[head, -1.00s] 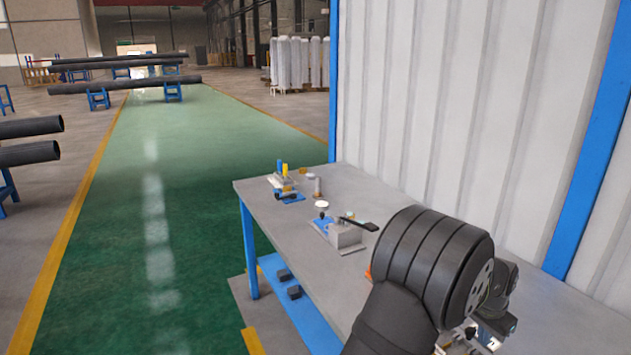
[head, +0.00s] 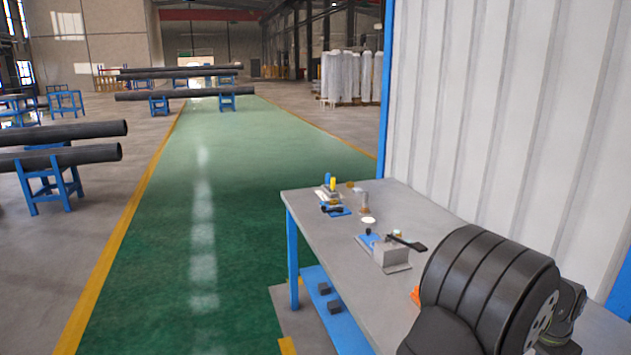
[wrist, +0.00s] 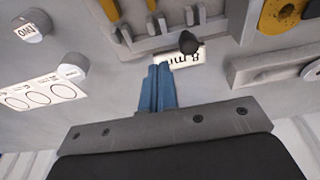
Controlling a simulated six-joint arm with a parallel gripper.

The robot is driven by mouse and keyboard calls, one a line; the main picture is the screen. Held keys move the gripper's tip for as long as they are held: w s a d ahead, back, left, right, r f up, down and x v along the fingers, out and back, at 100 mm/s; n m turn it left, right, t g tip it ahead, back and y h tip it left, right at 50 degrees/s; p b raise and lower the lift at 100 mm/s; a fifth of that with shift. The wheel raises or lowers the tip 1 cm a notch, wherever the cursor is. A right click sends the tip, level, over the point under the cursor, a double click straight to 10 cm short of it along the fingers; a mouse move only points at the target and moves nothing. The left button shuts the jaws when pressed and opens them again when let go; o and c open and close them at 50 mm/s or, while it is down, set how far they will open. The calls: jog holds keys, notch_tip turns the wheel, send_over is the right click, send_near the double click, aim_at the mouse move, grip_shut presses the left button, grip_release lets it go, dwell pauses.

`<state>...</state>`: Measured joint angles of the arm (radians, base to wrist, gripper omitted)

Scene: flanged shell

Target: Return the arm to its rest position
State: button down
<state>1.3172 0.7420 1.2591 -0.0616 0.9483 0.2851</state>
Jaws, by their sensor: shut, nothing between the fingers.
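In the wrist view, my gripper (wrist: 157,90) shows its two blue fingers pressed together, with nothing between them. The fingertips appear just below a white label reading "8 mm" (wrist: 172,60) and a dark rounded peg (wrist: 189,42); whether they touch anything is unclear. In the head view, my black arm fills the lower right, and the gripper itself is hidden or out of frame.
A grey workbench (head: 330,230) stands by the white corrugated wall (head: 500,110). It carries a grey block with a black lever (head: 391,254) and a small blue-based fixture (head: 335,209). The wrist view shows a grey rack (wrist: 165,25) and a yellow ring (wrist: 280,14).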

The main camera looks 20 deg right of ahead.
notch_tip(320, 180, up, 2)
jog(key=shift+r, duration=0.1)
notch_tip(320, 180, down, 7)
jog(key=shift+f, duration=0.1)
notch_tip(320, 180, up, 7)
jog(key=w+a+r+y, duration=0.2)
jog(key=w+a+r, duration=0.4)
jog(key=a+r, duration=0.4)
notch_tip(320, 180, down, 9)
jog(key=shift+d+r, duration=0.2)
jog(key=shift+d, duration=0.05)
